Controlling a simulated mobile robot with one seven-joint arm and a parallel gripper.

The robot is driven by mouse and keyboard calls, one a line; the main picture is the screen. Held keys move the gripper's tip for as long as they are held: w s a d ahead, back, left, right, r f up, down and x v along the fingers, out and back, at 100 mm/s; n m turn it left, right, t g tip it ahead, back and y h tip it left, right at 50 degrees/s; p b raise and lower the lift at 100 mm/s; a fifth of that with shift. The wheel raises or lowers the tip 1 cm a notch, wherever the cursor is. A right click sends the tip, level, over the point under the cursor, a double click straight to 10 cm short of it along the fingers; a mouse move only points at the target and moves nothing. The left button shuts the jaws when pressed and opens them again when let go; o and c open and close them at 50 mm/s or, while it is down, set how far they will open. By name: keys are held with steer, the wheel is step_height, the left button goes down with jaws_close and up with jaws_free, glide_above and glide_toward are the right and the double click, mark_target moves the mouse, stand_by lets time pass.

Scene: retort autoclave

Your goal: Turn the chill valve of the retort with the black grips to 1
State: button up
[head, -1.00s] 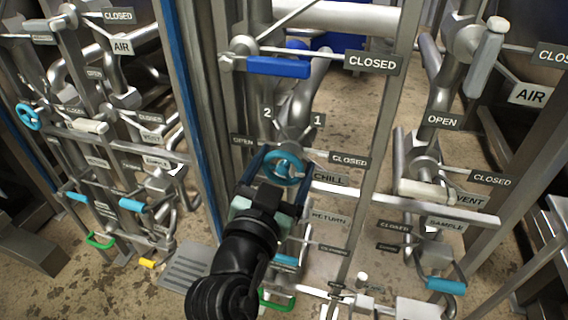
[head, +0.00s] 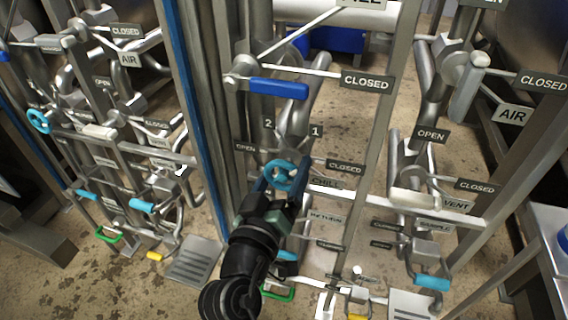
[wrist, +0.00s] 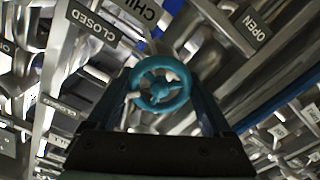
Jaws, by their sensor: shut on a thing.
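The chill valve has a teal handwheel (head: 284,176) on a grey pipe body, above a partly covered CHILL plate (head: 327,183). Plates marked 2 (head: 268,123) and 1 (head: 316,131) stand above it, left and right. My gripper (head: 277,181) is shut on the handwheel, its fingers at opposite sides of the rim. In the wrist view the handwheel (wrist: 160,83) sits between the dark blue fingers, with its spokes and a pale knob at its lower left showing. I cannot tell which number the valve points to. No black grips are clear on this frame.
A blue lever (head: 278,88) beside a CLOSED plate (head: 366,82) is above the handwheel. Uprights flank the valve closely. The vent valve with a white grip (head: 414,197) is at right. Another valve rack with a teal handwheel (head: 38,121) stands at left.

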steer(key=shift+n+p, duration=0.6)
steer(key=shift+n, duration=0.7)
steer(key=o, duration=1.1)
steer(key=shift+o, duration=0.2)
steer(key=v, duration=1.3)
steer(key=shift+p, duration=0.3)
